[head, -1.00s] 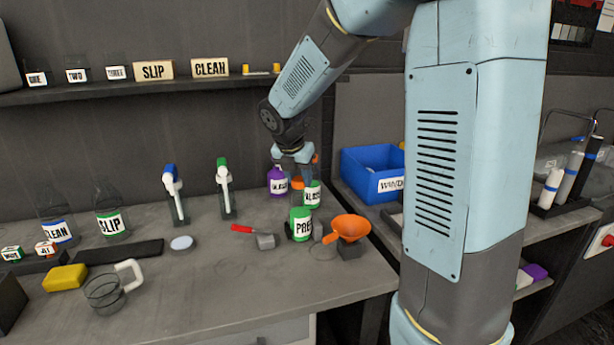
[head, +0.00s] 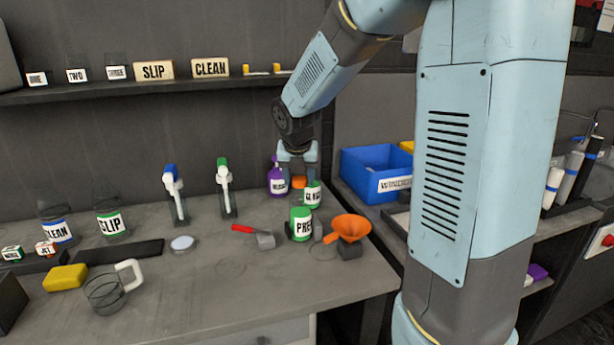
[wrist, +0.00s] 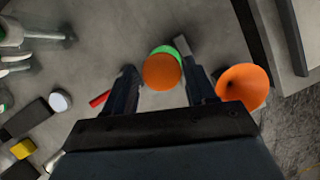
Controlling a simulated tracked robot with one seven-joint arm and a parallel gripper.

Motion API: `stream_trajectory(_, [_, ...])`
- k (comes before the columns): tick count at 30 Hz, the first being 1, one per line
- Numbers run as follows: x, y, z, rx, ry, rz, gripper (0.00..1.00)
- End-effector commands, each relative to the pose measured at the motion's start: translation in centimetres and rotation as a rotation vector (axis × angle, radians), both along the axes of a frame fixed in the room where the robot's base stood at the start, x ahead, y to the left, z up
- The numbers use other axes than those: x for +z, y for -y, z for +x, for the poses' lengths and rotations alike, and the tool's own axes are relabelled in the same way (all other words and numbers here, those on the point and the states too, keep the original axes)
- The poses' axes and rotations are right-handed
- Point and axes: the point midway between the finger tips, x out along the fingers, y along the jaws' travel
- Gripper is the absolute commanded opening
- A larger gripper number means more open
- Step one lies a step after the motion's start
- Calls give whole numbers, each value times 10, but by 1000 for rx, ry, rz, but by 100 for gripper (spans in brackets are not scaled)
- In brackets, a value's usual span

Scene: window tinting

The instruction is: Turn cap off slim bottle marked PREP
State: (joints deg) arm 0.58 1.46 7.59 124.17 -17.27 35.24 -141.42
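The bottle whose green label reads "PRE" (head: 300,224) stands upright on the bench in the head view. An orange cap (head: 298,182) shows above it, with a grey gap between cap and bottle. My gripper (head: 298,172) points down over the bottle, its fingers on either side of the cap. In the wrist view the round orange cap (wrist: 162,72) sits between the two fingers of my gripper (wrist: 163,80), which looks shut on it. The green bottle (wrist: 165,49) shows partly behind the cap; the cap hides the rest.
An orange funnel (head: 347,229) stands close right of the bottle. A red-handled scraper (head: 256,236) lies to its left. A purple bottle (head: 277,182) and a green-labelled bottle (head: 312,195) stand close behind. A blue bin (head: 374,173) is at right.

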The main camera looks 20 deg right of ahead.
Motion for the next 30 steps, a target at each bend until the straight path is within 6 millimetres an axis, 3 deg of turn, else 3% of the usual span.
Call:
stream_trajectory(3, [0,0,0,0,0,0,65])
stream_trajectory(12, [0,0,0,-30,0,-1,65])
stream_trajectory(30, [0,0,1,-482,1,-1,65])
